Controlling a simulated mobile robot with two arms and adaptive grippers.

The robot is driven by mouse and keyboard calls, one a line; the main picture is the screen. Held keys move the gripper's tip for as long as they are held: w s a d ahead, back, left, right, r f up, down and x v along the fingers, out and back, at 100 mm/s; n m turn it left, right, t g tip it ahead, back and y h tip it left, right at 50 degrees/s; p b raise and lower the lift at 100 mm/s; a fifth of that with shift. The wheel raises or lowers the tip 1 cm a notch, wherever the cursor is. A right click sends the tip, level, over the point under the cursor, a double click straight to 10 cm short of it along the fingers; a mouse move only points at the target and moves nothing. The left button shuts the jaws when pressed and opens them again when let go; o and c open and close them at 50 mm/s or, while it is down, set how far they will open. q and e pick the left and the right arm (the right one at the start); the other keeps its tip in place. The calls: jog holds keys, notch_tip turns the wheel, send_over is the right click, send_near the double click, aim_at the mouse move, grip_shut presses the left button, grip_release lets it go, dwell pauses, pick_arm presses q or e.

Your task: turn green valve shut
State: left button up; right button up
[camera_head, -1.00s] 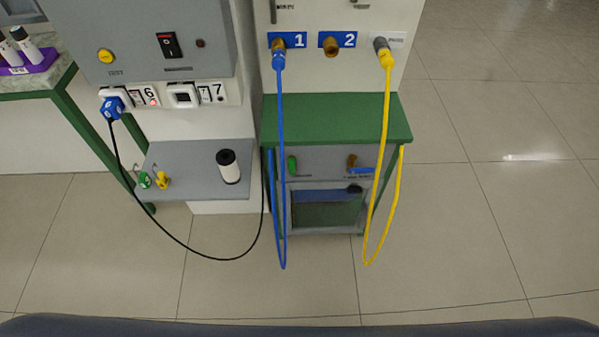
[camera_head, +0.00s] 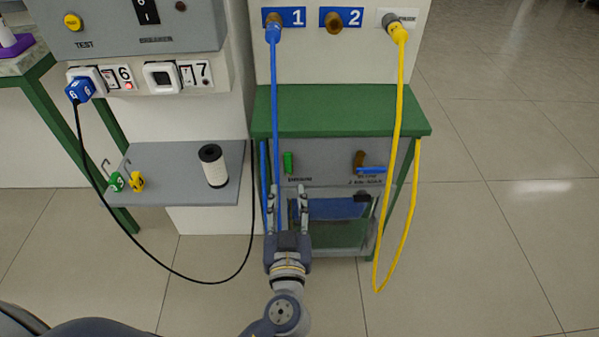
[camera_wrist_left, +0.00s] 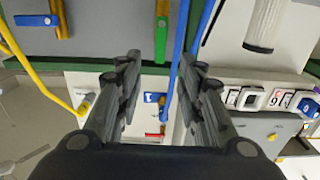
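The green valve (camera_head: 288,163) is a short green handle standing upright on the grey panel under the green bench top. In the left wrist view the green handle (camera_wrist_left: 161,38) shows between the finger lines, beyond the fingertips. My left gripper (camera_head: 288,192) is open and empty, pointing at the panel just below the green handle in the head view. Its two fingers (camera_wrist_left: 160,60) are apart in the wrist view, and I see no contact with the handle. My right gripper is not in view.
A blue hose (camera_head: 275,110) hangs close beside the green valve and passes by my left gripper. A valve with a blue lever (camera_head: 371,170) sits to the right. A yellow hose (camera_head: 399,120) loops further right. A grey shelf (camera_head: 190,165) holds a white roll (camera_head: 213,167).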

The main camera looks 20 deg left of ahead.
aim_at(288, 160)
pick_arm(q)
jog(key=x, duration=0.3)
jog(key=p+x, duration=0.1)
jog(key=x, duration=0.6)
jog(key=shift+w+a+r, duration=0.1)
jog(key=shift+w+r, duration=0.2)
jog(key=shift+w, duration=0.1)
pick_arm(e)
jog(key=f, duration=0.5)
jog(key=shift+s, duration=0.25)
pick_arm(q)
grip_shut()
